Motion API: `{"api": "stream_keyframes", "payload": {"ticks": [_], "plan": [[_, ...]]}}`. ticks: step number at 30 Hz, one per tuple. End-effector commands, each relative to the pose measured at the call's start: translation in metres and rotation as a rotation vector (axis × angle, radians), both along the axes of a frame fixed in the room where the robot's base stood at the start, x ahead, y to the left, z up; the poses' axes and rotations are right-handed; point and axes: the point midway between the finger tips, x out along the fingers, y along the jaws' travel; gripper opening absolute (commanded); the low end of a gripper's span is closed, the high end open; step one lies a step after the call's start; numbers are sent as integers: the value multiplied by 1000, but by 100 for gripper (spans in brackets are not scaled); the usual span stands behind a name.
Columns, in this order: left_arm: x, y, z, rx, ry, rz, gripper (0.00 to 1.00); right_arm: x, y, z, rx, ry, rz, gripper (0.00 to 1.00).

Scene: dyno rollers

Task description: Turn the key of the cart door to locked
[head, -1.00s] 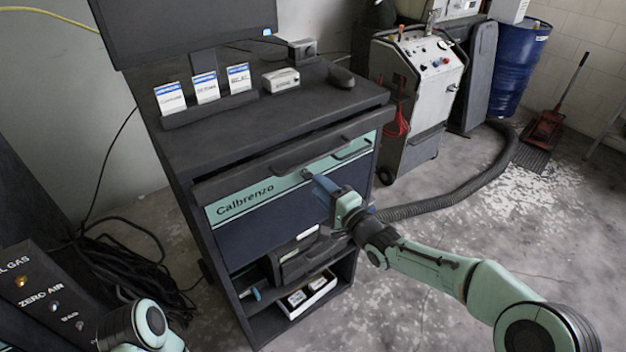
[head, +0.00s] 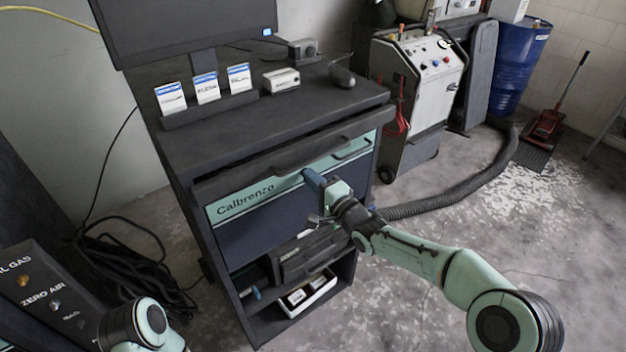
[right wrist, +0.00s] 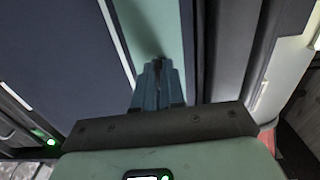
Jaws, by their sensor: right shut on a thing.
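The cart door (head: 262,220) is a dark blue panel with a mint strip reading "Calbrenzo", on the front of a dark cart; it looks closed. My right gripper (head: 310,180) is at the mint strip, right of the lettering. In the right wrist view its blue fingers (right wrist: 159,85) are together against the mint strip (right wrist: 150,28), shut on the key. The key itself is hidden between the fingers, so its turn cannot be read. My left gripper is not in view; only part of my left arm shows at the lower left.
A dark drawer with a handle (head: 310,152) sits just above the door. Open shelves below hold a white box (head: 308,294). A thick hose (head: 450,190) runs over the floor at right. A panel of knobs (head: 45,290) stands at lower left.

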Motion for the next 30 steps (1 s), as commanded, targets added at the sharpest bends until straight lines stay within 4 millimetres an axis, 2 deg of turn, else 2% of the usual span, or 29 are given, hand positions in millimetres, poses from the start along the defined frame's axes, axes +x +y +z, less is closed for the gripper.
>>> {"api": "stream_keyframes", "payload": {"ticks": [11, 30], "plan": [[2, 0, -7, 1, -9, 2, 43, 0, -1, -1, -121, -88, -1, 0], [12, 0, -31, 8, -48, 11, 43, 0, -1, -1, -600, -437, -2, 0]]}}
